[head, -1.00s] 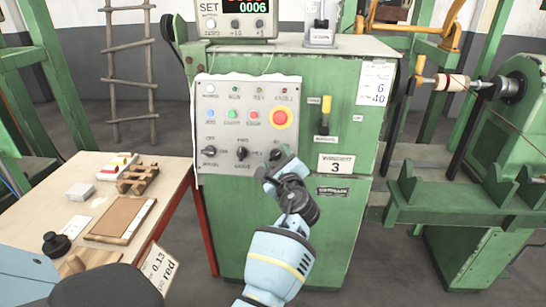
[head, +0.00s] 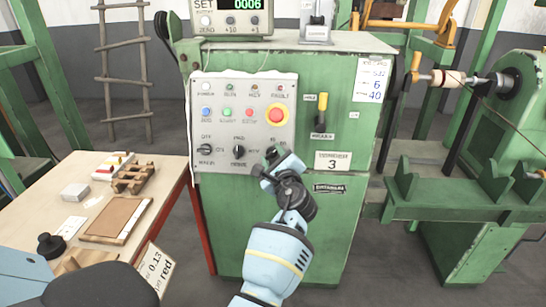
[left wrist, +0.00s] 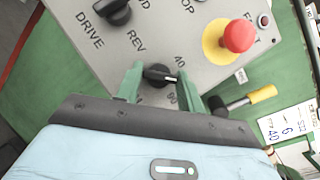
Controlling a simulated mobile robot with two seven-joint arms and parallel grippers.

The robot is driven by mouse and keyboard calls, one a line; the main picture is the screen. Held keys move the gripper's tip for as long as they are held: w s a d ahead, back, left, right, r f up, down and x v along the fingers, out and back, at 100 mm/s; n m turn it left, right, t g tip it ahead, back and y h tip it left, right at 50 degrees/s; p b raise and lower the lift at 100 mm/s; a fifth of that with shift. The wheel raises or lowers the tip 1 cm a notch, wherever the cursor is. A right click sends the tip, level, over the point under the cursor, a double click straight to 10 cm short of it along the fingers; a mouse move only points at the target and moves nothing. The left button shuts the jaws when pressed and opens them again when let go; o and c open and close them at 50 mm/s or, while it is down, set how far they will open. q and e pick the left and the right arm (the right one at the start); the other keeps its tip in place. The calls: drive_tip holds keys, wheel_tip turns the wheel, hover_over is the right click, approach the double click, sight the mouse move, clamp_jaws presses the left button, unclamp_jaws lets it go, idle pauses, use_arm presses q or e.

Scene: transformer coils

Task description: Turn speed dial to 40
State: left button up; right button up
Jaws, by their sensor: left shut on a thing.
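The speed dial is a black knob (left wrist: 158,73) with a white pointer line, on the grey control panel (left wrist: 85,48). In the left wrist view "40" is printed up and right of it and "80" below right. The pointer line faces right, between those two marks. In the head view the dial (head: 271,152) is at the panel's lower right, partly hidden by my gripper. My left gripper (left wrist: 160,80) has its green fingers on both sides of the knob and is shut on it. It also shows in the head view (head: 273,163). My right gripper is not recognizable in the frames.
A red emergency button (head: 277,115) on a yellow ring sits above the dial. A yellow-handled lever (head: 322,108) is to its right. Two more black knobs, including the middle one (head: 239,152), are to its left. A wooden table (head: 165,190) stands at the left.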

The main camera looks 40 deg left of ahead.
use_arm(q)
drive_tip(key=n+g, duration=0.1)
drive_tip(key=n, duration=0.2)
drive_tip(key=n+g, duration=0.1)
drive_tip(key=shift+w+r+n+g, duration=0.1)
drive_tip(key=shift+r+n+g, duration=0.2)
drive_tip(key=shift+r+n+g+h+p, duration=0.1)
drive_tip(key=shift+n+g+h+p, duration=0.45)
drive_tip(key=shift+n, duration=0.65)
drive_tip(key=shift+n+g+p, duration=0.35)
drive_tip(key=shift+n+p, duration=0.2)
drive_tip(key=shift+n, duration=0.65)
drive_tip(key=shift+h, duration=0.25)
drive_tip(key=o, duration=1)
